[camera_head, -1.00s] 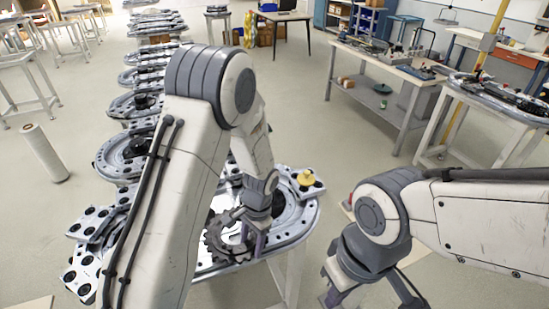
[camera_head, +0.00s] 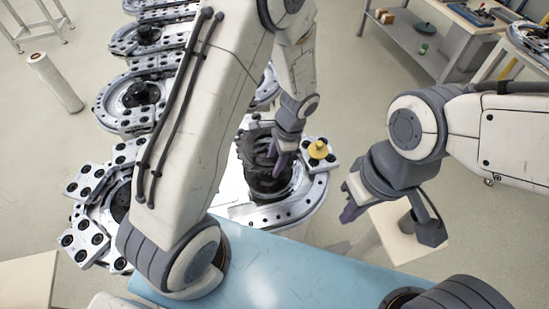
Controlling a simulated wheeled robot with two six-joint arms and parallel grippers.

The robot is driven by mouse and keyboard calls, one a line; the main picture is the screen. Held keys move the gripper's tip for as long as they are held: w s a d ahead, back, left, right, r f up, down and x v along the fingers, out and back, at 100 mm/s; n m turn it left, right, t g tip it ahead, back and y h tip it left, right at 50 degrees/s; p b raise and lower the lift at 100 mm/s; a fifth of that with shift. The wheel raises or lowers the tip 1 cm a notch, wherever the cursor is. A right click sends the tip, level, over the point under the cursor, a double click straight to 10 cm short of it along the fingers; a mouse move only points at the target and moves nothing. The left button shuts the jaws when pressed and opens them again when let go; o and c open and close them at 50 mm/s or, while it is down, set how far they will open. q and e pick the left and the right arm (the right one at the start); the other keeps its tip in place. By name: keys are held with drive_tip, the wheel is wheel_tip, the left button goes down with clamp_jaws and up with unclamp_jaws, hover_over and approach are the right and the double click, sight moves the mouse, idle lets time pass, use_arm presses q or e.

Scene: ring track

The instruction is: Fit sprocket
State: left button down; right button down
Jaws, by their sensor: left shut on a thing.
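A dark toothed sprocket (camera_head: 262,168) is over the round seat of the nearest ring-track station (camera_head: 305,205), right of the picture's middle. My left gripper (camera_head: 278,160) is shut on its edge and points down. The sprocket looks tilted, and the gripper and arm hide part of it. I cannot tell whether it touches the seat. My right gripper (camera_head: 350,200) hangs to the right of the station, away from it, with nothing visible held. Its finger gap is unclear from this angle.
A yellow knob (camera_head: 318,150) stands on a plate at the station's right corner. More track stations (camera_head: 140,95) run back on the left. A bench (camera_head: 440,45) is at the back right. Floor between is clear.

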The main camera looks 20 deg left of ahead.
use_arm(q)
drive_tip(key=shift+r, duration=0.1)
drive_tip(key=shift+w+d+b+x, duration=0.1)
drive_tip(key=shift+d+b+x, duration=0.1)
drive_tip(key=shift+b+x, duration=0.65)
drive_tip(key=shift+w+d+b+x, duration=0.1)
drive_tip(key=shift+d+b+x, duration=0.1)
drive_tip(key=shift+b+x, duration=0.6)
drive_tip(key=shift+w+d+b+x, duration=0.15)
drive_tip(key=shift+b+x, duration=0.3)
drive_tip(key=shift+x, duration=0.75)
drive_tip(key=shift+s, duration=0.1)
drive_tip(key=shift+f, duration=0.6)
drive_tip(key=shift+r, duration=0.15)
idle(1.7)
idle(0.4)
